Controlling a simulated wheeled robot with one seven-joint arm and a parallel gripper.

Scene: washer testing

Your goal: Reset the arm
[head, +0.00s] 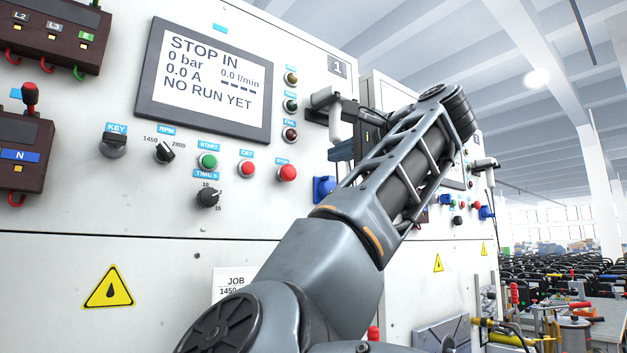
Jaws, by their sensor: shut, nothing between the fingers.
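My arm rises from the bottom of the head view, bends at the upper right, and its end turns back toward the grey test cabinet (130,262). My gripper (338,152) is small and dark in this view, shut and empty. It is beside the grey-white lever fitting (326,98) on the cabinet's right side. I cannot tell whether it touches the fitting. The forearm hides part of the gripper and the panel behind it.
The cabinet's screen (212,78) reads "STOP IN", "0 bar", "NO RUN YET". Knobs and the green start button (207,161) sit below it. A second cabinet (400,300) stands behind my arm. A cluttered bench (600,335) is at the lower right. Free air lies at the upper right.

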